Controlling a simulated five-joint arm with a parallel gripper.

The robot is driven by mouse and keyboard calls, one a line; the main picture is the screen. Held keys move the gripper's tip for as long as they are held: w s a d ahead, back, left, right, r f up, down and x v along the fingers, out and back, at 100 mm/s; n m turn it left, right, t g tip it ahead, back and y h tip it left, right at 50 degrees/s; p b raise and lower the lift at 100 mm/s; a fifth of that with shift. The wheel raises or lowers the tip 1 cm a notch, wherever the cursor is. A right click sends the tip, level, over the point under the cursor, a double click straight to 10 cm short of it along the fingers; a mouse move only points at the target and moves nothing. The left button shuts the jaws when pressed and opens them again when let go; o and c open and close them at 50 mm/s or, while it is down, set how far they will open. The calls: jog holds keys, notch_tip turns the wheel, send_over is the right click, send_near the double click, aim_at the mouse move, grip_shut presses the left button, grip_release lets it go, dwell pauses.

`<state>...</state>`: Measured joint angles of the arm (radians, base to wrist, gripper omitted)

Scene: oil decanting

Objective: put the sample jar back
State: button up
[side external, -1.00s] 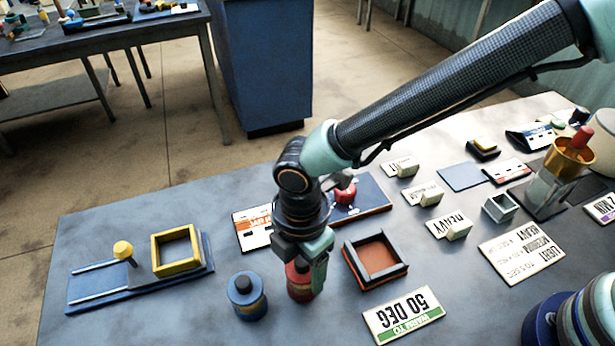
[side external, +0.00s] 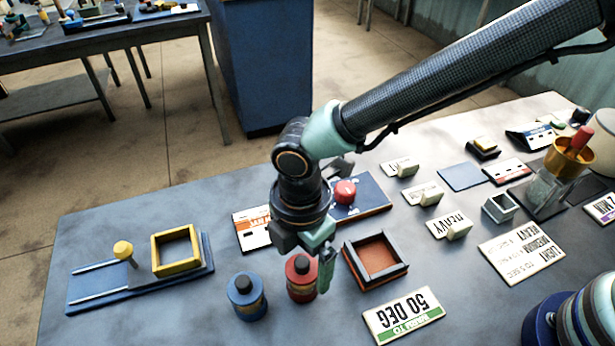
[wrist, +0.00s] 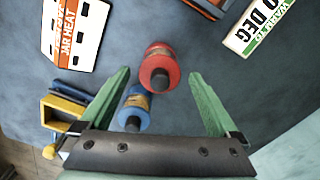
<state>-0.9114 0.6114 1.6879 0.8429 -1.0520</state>
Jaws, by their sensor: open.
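A red jar (side external: 301,281) with a dark cap and tan band stands upright on the table. A blue jar (side external: 247,298) of the same kind stands upright to its left. In the wrist view the red jar (wrist: 160,66) shows between the fingertips, and the blue jar (wrist: 133,110) shows nearer the left finger. My gripper (side external: 306,254) is open and empty just above the red jar; its green fingers (wrist: 160,76) are spread wide in the wrist view. The frames do not show which jar is the sample jar.
A black-walled square tray (side external: 372,281) with a reddish floor is right of the red jar. A "50 DEG" card (side external: 403,316) lies in front of it. A panel with a red button (side external: 345,191) is behind. A yellow square frame (side external: 156,255) on a blue rail base is at left.

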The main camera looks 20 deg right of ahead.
notch_tip(320, 180, up, 10)
jog(key=shift+f, duration=0.2)
jog(key=w+d+r+m+t, duration=0.1)
jog(key=w+d+r+m, duration=0.4)
jog(key=d, duration=0.5)
jog(key=s+d+r+m+t, duration=0.2)
jog(key=d+m, duration=0.6)
jog(key=d, duration=0.4)
jog(key=s+d+r+m+t, duration=0.2)
jog(key=d+m, duration=0.7)
jog(key=d, duration=0.4)
jog(key=shift+d+t, duration=0.3)
